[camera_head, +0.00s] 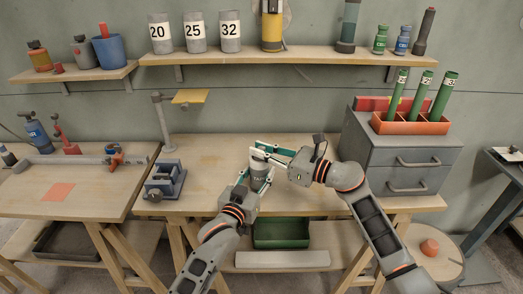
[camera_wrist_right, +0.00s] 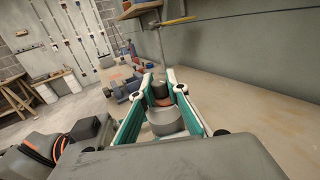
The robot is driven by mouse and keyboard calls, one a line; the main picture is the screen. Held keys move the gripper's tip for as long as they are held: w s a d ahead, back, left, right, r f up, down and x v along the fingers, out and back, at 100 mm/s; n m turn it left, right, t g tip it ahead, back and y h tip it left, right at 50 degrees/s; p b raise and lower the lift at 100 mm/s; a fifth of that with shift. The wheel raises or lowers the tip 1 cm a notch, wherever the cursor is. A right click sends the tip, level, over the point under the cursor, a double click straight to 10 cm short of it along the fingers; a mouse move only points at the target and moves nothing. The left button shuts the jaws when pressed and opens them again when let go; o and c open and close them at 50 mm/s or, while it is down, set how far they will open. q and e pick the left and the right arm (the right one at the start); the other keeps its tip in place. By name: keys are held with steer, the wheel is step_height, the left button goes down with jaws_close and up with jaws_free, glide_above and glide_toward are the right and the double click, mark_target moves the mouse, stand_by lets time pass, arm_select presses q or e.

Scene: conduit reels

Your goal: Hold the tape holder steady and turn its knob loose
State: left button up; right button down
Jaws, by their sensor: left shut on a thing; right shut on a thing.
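The tape holder (camera_head: 258,171) is a grey, round, lettered body near the front of the middle bench. It also shows in the right wrist view (camera_wrist_right: 165,122) between the teal fingers. My left gripper (camera_head: 259,177) is shut around the body from the front, low down. My right gripper (camera_head: 260,151) comes in from the right and is shut at the top of the holder. Its fingertips close on the dark knob (camera_wrist_right: 160,89) in the right wrist view. The fingers hide most of the knob in the head view.
A blue-grey vise (camera_head: 165,178) stands left on the same bench. A grey drawer cabinet (camera_head: 398,158) with an orange tray of green tubes (camera_head: 418,124) stands close to my right arm. A green bin (camera_head: 281,234) sits below. The bench behind the holder is mostly clear.

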mark_target(262, 148)
steer(key=shift+s+f+n+g+y, duration=0.1)
steer(key=shift+n+g+y, duration=0.95)
steer(key=shift+g, duration=0.75)
steer(key=shift+n, duration=0.25)
steer(key=c, duration=1.9)
jaws_free()
steer(key=shift+h, duration=0.25)
steer(key=shift+d, duration=0.1)
steer(key=shift+r, duration=0.65)
step_height(262, 148, up, 9)
steer(key=shift+f, duration=0.1)
